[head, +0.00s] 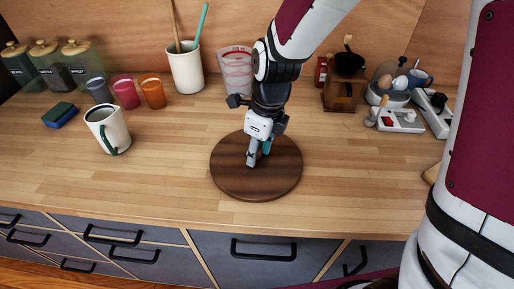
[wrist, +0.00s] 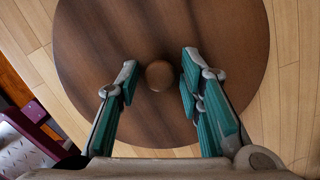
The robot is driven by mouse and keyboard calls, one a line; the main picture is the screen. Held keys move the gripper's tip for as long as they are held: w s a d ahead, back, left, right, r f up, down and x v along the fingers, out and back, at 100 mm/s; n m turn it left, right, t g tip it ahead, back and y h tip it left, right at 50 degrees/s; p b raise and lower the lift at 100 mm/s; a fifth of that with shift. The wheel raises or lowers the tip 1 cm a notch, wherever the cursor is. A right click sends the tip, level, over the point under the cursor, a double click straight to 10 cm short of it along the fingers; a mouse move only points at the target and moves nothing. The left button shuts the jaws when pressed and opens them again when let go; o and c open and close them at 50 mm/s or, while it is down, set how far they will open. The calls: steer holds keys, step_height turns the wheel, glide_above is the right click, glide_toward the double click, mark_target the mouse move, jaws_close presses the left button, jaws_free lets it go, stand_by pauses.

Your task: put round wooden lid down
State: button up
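The round wooden lid (head: 285,179) is dark brown and lies flat on the light wooden counter. In the wrist view the lid (wrist: 95,45) fills much of the picture, with a small round knob (wrist: 160,75) near its middle. My gripper (head: 254,160) points down over the lid. In the wrist view my gripper (wrist: 158,85) is open, its two teal-padded fingers to the left and right of the knob with gaps on both sides. The gripper hides the knob in the head view.
A white jug (head: 108,130), a sponge (head: 59,114) and several colored cups stand at the left. A utensil crock (head: 187,70) and a measuring cup (head: 236,72) stand behind. An egg holder (head: 388,92) and power strips are at the right. The counter around the lid is clear.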

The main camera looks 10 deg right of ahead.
mark_target(263, 161)
steer(key=shift+r, duration=0.1)
steer(key=s+d+r+n+p, duration=0.1)
steer(key=s+d+r+n, duration=0.2)
steer(key=r, duration=0.5)
steer(key=s+d+r+n, duration=0.2)
steer(key=r+n, duration=0.1)
steer(key=r, duration=0.5)
steer(key=s+d+r+n+t, duration=0.1)
steer(key=s+d+n, duration=0.3)
steer(key=s+n, duration=0.3)
steer(key=s+d+r+n+t+h, duration=0.1)
steer(key=s+d+n, duration=0.4)
steer(key=s+n, duration=0.3)
steer(key=shift+s+r+n+t+h, duration=0.2)
steer(key=shift+n+t+h, duration=0.15)
steer(key=shift+n, duration=1.55)
steer(key=shift+a, duration=0.1)
